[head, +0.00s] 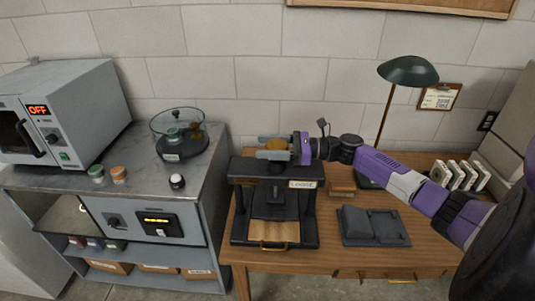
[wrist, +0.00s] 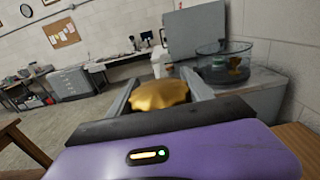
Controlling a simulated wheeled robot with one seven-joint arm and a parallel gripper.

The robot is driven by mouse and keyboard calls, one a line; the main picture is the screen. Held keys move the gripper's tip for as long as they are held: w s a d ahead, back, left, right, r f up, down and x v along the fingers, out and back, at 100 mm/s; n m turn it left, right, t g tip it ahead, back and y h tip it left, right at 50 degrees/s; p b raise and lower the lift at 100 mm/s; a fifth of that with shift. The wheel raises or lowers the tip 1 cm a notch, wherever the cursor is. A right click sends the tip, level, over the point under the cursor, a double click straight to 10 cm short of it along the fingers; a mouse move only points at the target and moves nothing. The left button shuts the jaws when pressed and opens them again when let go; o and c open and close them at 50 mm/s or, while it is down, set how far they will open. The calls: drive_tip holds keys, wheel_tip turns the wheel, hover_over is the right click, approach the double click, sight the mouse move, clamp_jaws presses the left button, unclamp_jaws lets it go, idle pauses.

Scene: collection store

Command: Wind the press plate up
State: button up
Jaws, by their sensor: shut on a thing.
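The press (head: 238,230) is a black frame on the wooden table, with a label reading "LOOSE" on its top beam. The press plate (head: 275,194) shows as a dark block between the uprights, above a tan board (head: 274,233) in the base; the gap below it is open. On top is a golden hand knob (head: 275,143); it also shows in the wrist view (wrist: 160,94). My gripper (head: 275,150) reaches in from the right, level with the knob. In the wrist view its two fingers are on either side of the knob, shut on it.
A desk lamp (head: 408,70) stands behind my arm. A dark grey stepped block (head: 373,226) lies right of the press. On the left bench are a glass-bowl device (head: 178,135), small jars (head: 118,174) and an oven reading OFF (head: 62,115).

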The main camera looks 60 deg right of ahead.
drive_tip(key=n+g+y+b, duration=0.1)
drive_tip(key=y+b, duration=0.1)
drive_tip(key=n+g+y+b, duration=0.1)
drive_tip(key=n+y, duration=0.1)
drive_tip(key=n+g+y+b, duration=0.1)
drive_tip(key=b, duration=0.1)
drive_tip(key=shift+s+a+f+g+y+b, duration=0.25)
drive_tip(key=shift+a+f+g+y+b, duration=0.05)
drive_tip(key=shift+a+f+y+b, duration=0.1)
drive_tip(key=n+g+y+b, duration=0.1)
drive_tip(key=n+g+b, duration=0.1)
drive_tip(key=n+g+y+b, duration=0.1)
drive_tip(key=shift+s+a+r+y, duration=0.25)
drive_tip(key=shift+s+r+y, duration=0.05)
drive_tip(key=shift+s, duration=0.05)
drive_tip(key=shift+r+n+g+b, duration=0.1)
drive_tip(key=shift+n+g+b, duration=0.25)
drive_tip(key=shift+g, duration=0.15)
drive_tip(key=o, duration=1.4)
